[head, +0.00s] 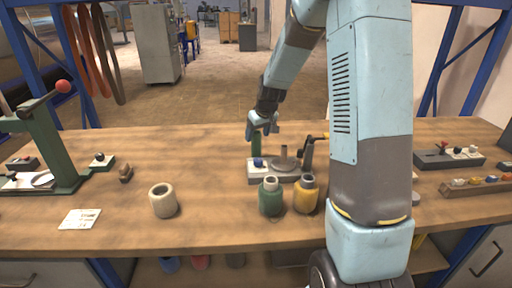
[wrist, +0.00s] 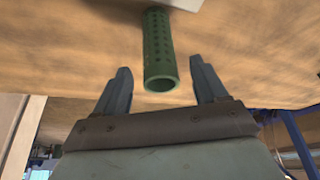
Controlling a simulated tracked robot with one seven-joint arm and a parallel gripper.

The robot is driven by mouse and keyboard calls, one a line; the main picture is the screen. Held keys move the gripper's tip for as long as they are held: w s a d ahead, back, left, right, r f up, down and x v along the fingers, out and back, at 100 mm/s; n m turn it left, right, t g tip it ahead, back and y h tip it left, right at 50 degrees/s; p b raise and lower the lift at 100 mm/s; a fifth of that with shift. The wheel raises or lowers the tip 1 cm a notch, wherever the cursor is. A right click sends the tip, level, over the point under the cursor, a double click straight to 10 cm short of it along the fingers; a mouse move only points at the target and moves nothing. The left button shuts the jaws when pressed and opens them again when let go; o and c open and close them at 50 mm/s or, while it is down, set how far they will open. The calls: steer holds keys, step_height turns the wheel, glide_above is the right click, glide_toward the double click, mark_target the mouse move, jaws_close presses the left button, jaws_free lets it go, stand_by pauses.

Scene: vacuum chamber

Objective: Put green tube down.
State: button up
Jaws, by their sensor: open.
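The green tube (wrist: 158,50) is hollow, with rows of small holes in its wall. In the wrist view its open end faces me between the two fingers of my gripper (wrist: 159,66), with a gap on both sides. Its other end reaches the edge of a pale block at the top. In the head view the tube (head: 256,145) looks upright below my open gripper (head: 263,127), at the back left of a grey fixture (head: 285,176). I cannot tell exactly what its lower end rests on.
The fixture carries a blue knob (head: 258,162) and a post. A green jar (head: 270,200), a yellow jar (head: 306,198) and a cream cup (head: 163,202) stand in front on the wooden bench (head: 210,225). A green press (head: 50,150) stands left. Bench behind the cup is mostly clear.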

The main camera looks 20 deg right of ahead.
mark_target(255, 141)
steer(key=shift+x, duration=2.55)
steer(key=c, duration=1.1)
steer(key=shift+r, duration=0.1)
steer(key=shift+c, duration=0.2)
